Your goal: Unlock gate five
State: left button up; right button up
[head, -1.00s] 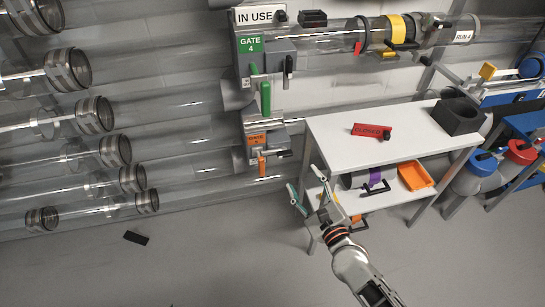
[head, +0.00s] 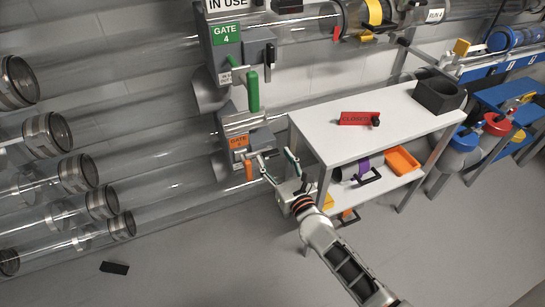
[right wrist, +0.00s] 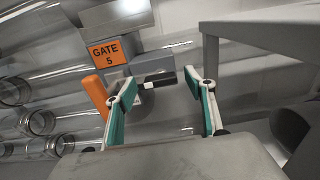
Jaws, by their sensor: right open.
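Gate five is the grey unit with the orange label (head: 238,141), low on the pipe wall, left of the white table. Its label also shows in the right wrist view (right wrist: 106,53). Its orange handle (head: 249,169) hangs below the label and shows at the left in the wrist view (right wrist: 96,90). A black latch (right wrist: 157,84) with a pale mark sticks out from the grey body to the right. My right gripper (head: 277,160) is open and empty, close in front of gate five. In the wrist view the latch shows between its teal-padded fingers (right wrist: 163,86); contact is unclear. My left gripper is not in view.
The white table (head: 330,115) stands just right of the gripper, with a red sign (head: 354,119) on top and an orange tray (head: 402,160) on its shelf. Gate 4's green handle (head: 253,91) hangs above. A black piece (head: 115,267) lies on open floor.

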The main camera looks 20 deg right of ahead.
jog(key=shift+w, duration=0.7)
pick_arm(q)
jog(key=shift+w+r, duration=0.5)
pick_arm(e)
jog(key=c, duration=0.4)
grip_shut()
pick_arm(q)
jog(key=shift+s+f, duration=0.2)
jog(key=shift+s, duration=0.05)
